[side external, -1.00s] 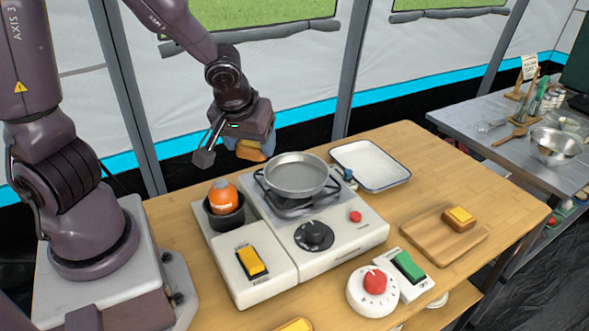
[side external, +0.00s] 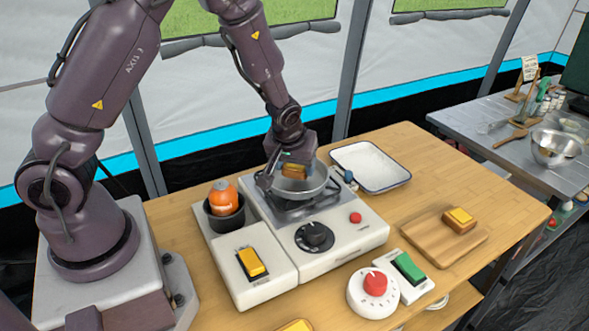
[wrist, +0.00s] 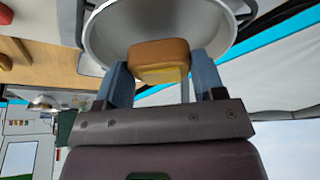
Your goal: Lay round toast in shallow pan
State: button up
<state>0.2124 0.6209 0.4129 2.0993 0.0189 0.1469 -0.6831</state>
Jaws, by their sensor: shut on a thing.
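The toast (wrist: 158,52) is a thick brown slice with rounded edges and a yellow face. My gripper (wrist: 160,66) is shut on it, with one blue-grey finger on each side. The toast also shows in the side view (side external: 294,172), over the shallow pan. The shallow grey pan (side external: 312,192) sits on the stove's burner, partly hidden by my gripper. In the wrist view the pan (wrist: 105,38) lies beyond the toast and its inside looks empty. I cannot tell whether the toast touches the pan.
A second toast piece (side external: 459,217) lies on a wooden board (side external: 425,236) at right. A white tray (side external: 372,165) stands behind the stove (side external: 345,240). An orange canister (side external: 223,196) in a black cup is left of the pan. A red dial (side external: 375,284) and green switch (side external: 409,267) are in front.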

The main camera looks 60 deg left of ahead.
jog(key=shift+f, duration=0.85)
jog(key=shift+f, duration=0.15)
jog(key=o, duration=0.9)
jog(key=s+d+r+m+t+h, duration=0.1)
jog(key=s+d+r+m, duration=0.3)
jog(key=s+r, duration=0.5)
jog(key=s+d+r+m+t+h, duration=0.1)
jog(key=s+d+r+m, duration=0.3)
jog(key=s+r, duration=0.6)
notch_tip(320, 180, up, 7)
jog(key=shift+s+d+f+m+h, duration=0.1)
jog(key=shift+s+d+m+h, duration=0.15)
jog(key=shift+d+h, duration=0.4)
